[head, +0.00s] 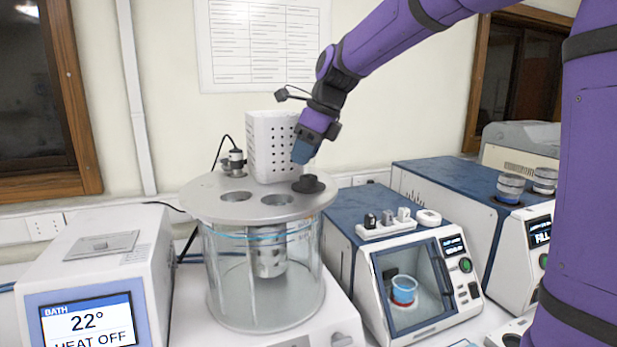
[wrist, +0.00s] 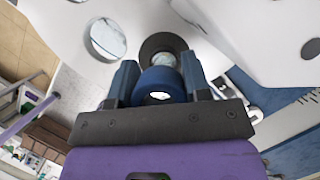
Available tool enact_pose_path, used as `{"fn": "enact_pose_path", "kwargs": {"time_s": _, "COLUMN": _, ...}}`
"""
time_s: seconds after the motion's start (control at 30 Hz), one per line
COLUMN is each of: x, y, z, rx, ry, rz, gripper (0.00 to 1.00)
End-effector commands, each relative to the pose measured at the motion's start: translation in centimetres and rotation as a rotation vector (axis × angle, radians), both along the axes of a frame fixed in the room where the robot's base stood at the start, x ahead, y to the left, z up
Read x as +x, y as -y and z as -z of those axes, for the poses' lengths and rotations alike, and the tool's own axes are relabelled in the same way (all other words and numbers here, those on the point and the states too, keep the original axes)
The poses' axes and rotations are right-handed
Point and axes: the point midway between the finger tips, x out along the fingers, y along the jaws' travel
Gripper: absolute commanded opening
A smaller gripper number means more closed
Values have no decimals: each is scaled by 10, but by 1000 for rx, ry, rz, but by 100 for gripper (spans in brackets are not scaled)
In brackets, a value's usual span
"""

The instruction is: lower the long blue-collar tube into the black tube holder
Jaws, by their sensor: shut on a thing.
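My gripper (head: 303,153) is shut on the long blue-collar tube, above the right side of the round bath lid. In the wrist view the blue collar (wrist: 160,82) sits between the two fingers of my gripper (wrist: 160,88). The black tube holder (head: 308,184) is set in the lid just below my gripper, and shows as a dark ring (wrist: 150,46) beyond the collar in the wrist view. The fingers hide most of the tube in the head view. I cannot tell whether its lower end is inside the holder.
The round lid (head: 212,205) has open holes (head: 236,196) left of the holder and covers a glass bath (head: 238,290). A white perforated box (head: 270,147) stands on the lid close behind my gripper. A blue-topped instrument (head: 365,205) stands to the right.

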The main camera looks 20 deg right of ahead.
Motion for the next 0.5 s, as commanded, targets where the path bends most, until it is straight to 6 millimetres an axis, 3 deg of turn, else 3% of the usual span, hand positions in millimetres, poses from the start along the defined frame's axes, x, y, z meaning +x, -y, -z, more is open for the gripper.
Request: {"fn": "enact_pose_path", "kwargs": {"time_s": 0.5, "x": 0, "y": 0, "z": 28, "rx": 0, "ry": 0, "rz": 0, "gripper": 8}}
